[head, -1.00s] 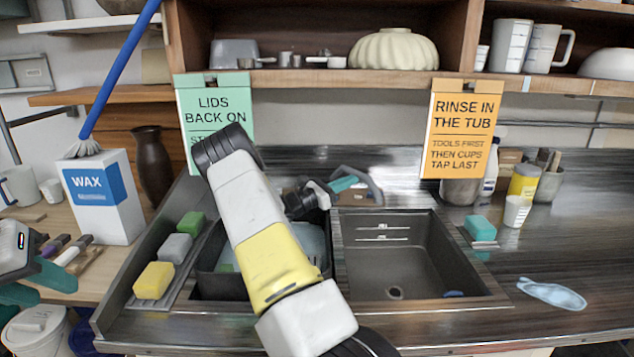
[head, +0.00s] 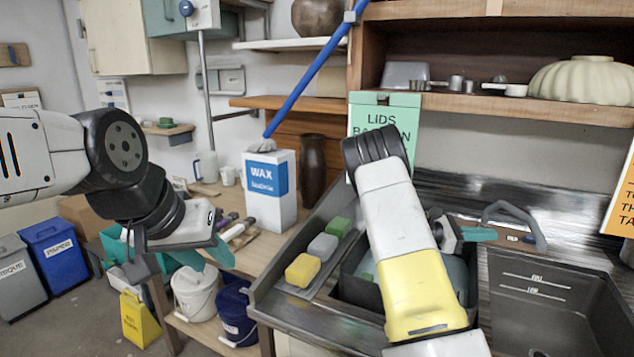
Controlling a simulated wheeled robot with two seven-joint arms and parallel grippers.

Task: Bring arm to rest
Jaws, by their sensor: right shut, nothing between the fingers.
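My right arm reaches up from the lower right over the left sink basin. Its gripper (head: 478,234) shows teal fingers pointing right above the basin; it is shut with nothing between the fingers. My left arm comes in from the left edge. Its gripper (head: 205,257), with teal fingers, hangs in front of the wooden table, near the white bucket; the angle hides whether it is open. Nothing is visible in it.
A WAX box (head: 270,190) and brown vase (head: 312,168) stand behind. Yellow (head: 302,270), grey and green sponges lie left of the basin. White (head: 195,292) and blue (head: 237,312) buckets sit under the table. A grey tap (head: 515,215) rises behind the sink.

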